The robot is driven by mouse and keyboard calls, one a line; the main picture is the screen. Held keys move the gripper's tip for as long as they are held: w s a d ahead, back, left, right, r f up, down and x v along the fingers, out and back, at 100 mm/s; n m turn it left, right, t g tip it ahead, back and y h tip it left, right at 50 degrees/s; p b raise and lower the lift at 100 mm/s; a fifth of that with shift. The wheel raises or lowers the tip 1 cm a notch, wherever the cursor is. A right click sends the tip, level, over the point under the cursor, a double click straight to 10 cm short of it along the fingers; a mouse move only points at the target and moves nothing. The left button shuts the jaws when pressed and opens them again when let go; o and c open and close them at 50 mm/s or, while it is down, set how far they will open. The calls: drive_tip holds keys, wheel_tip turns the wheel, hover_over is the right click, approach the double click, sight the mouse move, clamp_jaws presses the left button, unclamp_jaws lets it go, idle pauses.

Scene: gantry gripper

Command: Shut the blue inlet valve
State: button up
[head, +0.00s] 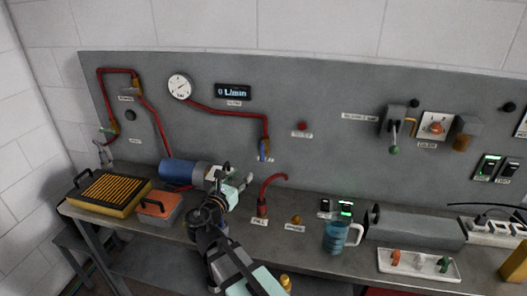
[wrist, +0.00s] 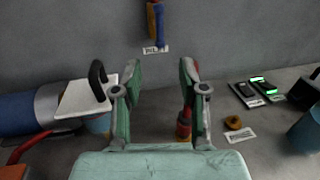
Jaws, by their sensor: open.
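The blue inlet valve handle (head: 263,150) is on the back panel, at the lower end of a red pipe, above a small white label. It points down, roughly in line with the pipe. In the wrist view the blue handle (wrist: 160,27) is at the top centre, with its brass body partly cut off above. My gripper (head: 238,180) is below and left of the valve in the head view. In the wrist view my gripper (wrist: 160,78) has its two green-padded fingers apart, with nothing between them. The handle lies beyond the fingertips, apart from them.
A flow display (head: 233,91) reads 0 L/min beside a round gauge (head: 180,87). A red spout (head: 264,200) stands just right of my gripper. A blue motor or pump (head: 180,171) is to its left. A blue jug (head: 336,236) stands further right.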

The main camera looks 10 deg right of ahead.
sight(261, 153)
drive_tip(key=p+x, duration=0.5)
drive_tip(key=x, duration=1.1)
drive_tip(key=shift+w+d+f, duration=0.1)
drive_tip(key=shift+w+d, duration=0.05)
drive_tip(key=shift+w, duration=0.2)
clamp_jaws()
